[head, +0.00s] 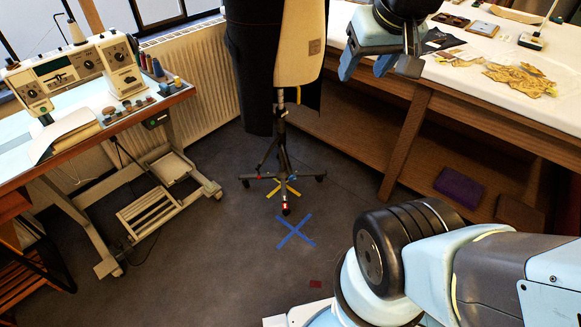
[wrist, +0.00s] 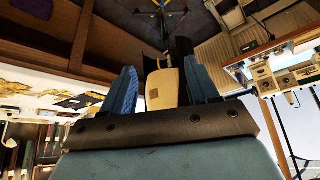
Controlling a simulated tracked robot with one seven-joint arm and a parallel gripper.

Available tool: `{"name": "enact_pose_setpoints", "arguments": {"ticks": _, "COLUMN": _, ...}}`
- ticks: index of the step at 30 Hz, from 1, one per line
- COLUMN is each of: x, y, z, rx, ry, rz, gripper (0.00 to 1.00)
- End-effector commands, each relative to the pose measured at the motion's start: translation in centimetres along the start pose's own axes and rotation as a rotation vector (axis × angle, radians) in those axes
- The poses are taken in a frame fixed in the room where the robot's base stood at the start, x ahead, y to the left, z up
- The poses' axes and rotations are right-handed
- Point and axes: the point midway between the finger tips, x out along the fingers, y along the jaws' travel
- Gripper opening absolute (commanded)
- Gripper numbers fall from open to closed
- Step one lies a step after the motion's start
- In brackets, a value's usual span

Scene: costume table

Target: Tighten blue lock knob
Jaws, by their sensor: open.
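A beige dress form (head: 299,45) with dark cloth around it stands on a thin dark pole with a wheeled base (head: 283,176). A small red part shows at the front foot of the base. I cannot make out a blue lock knob with certainty in either view. My gripper (head: 379,68) is open and empty, to the right of the dress form in the head view. In the wrist view its two blue fingers (wrist: 163,78) stand apart, with the dress form (wrist: 162,95) visible between them, beyond and apart from the fingers.
A blue tape cross (head: 295,231) lies on the open grey floor before the stand. A white-topped table (head: 470,75) with brown fabric pieces (head: 520,79) is at right. A sewing machine (head: 75,68) stands on a table at left, by a radiator (head: 200,80).

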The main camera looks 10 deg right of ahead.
Motion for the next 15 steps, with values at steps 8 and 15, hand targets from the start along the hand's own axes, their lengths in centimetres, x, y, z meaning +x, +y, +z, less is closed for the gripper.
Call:
{"name": "enact_pose_setpoints", "arguments": {"ticks": 8, "x": 3.5, "y": -2.2, "z": -7.1, "rx": -0.072, "ry": 0.057, "rz": -0.038, "gripper": 0.64}}
{"name": "enact_pose_setpoints", "arguments": {"ticks": 15, "x": 8.4, "y": -3.3, "z": -14.3, "rx": -0.143, "ry": 0.133, "rz": -0.059, "gripper": 0.64}}
